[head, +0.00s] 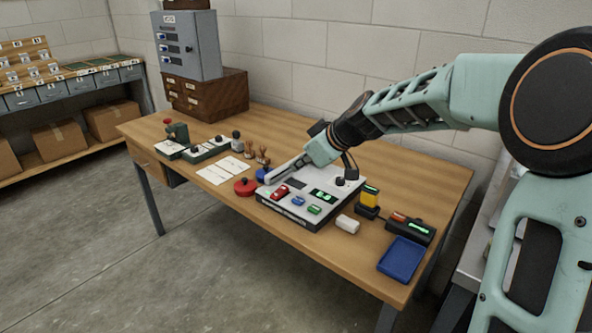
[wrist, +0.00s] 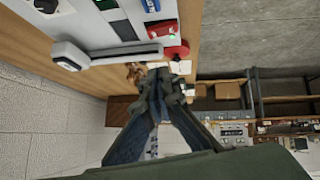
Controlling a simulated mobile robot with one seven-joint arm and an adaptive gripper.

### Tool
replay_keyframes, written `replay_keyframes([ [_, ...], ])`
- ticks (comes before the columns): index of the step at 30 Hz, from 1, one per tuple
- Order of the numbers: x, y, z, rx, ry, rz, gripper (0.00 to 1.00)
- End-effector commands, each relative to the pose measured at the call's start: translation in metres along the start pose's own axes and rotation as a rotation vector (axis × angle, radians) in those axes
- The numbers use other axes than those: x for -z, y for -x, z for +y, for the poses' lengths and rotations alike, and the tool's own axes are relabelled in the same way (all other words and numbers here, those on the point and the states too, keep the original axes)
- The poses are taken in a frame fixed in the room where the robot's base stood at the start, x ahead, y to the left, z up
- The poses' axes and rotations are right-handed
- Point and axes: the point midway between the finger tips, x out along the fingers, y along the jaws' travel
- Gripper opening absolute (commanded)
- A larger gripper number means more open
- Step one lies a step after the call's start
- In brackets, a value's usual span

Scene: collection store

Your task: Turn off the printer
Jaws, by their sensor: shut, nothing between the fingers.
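A flat white console (head: 262,199) lies on the wooden table, and I take it for the printer, though no label is readable. It carries a red rocker switch (head: 280,192), a blue button (head: 299,201), a green button (head: 315,210) and a lit green display (head: 324,196). A light grey bar (head: 285,171) runs along its far left side. My gripper (head: 309,159) is shut and empty above this far side. In the wrist view my gripper (wrist: 159,78) is beside the bar's end (wrist: 152,49), and the red rocker (wrist: 160,29) shows beyond; contact is unclear.
A red round pad (head: 246,187) and wooden-handled stamps (head: 262,156) stand left of the console. To its right are a white block (head: 347,224), a yellow-topped device (head: 369,197), a black device with green display (head: 411,229) and a blue tray (head: 402,259). The front table edge is clear.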

Motion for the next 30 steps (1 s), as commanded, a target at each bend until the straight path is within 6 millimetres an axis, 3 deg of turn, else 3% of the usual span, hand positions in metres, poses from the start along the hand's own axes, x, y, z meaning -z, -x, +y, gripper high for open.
replay_keyframes([
  [13, 0.0, -0.088, -0.002, 0.004, -0.001, -0.001, 0.0],
  [15, -0.013, -0.095, -0.001, 0.002, -0.005, -0.002, 0.0],
  [21, -0.026, -0.108, -0.001, 0.0, -0.002, 0.0, 0.0],
  [30, -0.028, -0.111, 0.0, 0.0, -0.001, 0.0, 0.0],
])
